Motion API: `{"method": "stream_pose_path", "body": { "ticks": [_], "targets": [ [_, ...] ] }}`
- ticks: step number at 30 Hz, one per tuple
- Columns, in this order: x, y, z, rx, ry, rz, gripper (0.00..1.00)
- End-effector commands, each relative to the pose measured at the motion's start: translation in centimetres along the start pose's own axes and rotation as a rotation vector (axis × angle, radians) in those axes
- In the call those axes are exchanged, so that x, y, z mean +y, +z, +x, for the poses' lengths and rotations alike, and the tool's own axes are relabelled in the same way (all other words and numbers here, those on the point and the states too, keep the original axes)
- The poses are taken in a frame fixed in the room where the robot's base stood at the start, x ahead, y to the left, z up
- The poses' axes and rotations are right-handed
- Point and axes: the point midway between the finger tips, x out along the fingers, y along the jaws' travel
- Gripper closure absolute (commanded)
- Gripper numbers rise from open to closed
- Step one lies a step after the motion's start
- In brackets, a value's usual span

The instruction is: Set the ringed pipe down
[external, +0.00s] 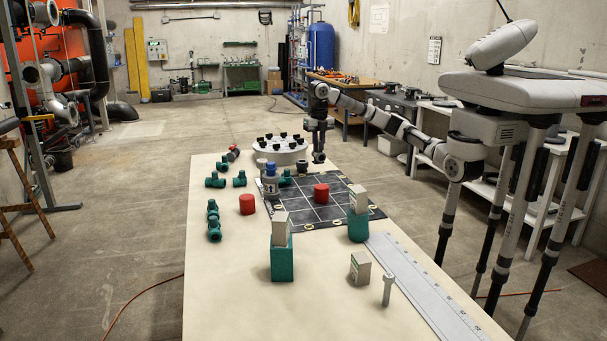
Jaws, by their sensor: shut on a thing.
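My gripper (319,150) hangs pointing down over the far right part of the pale table (215,290), beyond the black gridded mat (340,210). It is shut on a small dark piece (319,158), which I take to be the ringed pipe. The piece is too small to make out its ring, and I cannot tell whether it touches the table. A short dark ring-shaped piece (302,165) stands just left of my gripper.
A round grey stand with black knobs (280,155) is at the table's far end. A blue-capped bottle (270,180) and a red cylinder (321,193) are on the mat. Green fittings (214,222) lie left. Teal holders with white boxes (282,262) stand nearer. The near left tabletop is clear.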

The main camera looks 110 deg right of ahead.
Motion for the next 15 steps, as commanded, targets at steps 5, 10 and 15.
{"method": "stream_pose_path", "body": {
  "ticks": [5, 10, 15],
  "targets": [
    [0.2, -0.1, -0.8, 0.001, 0.0, 0.0, 1.0],
    [2.7, -0.6, -1.8, 0.0, 0.008, 0.003, 1.0],
    [8.4, -2.1, -3.9, -0.001, 0.023, 0.02, 1.0]
  ]
}}
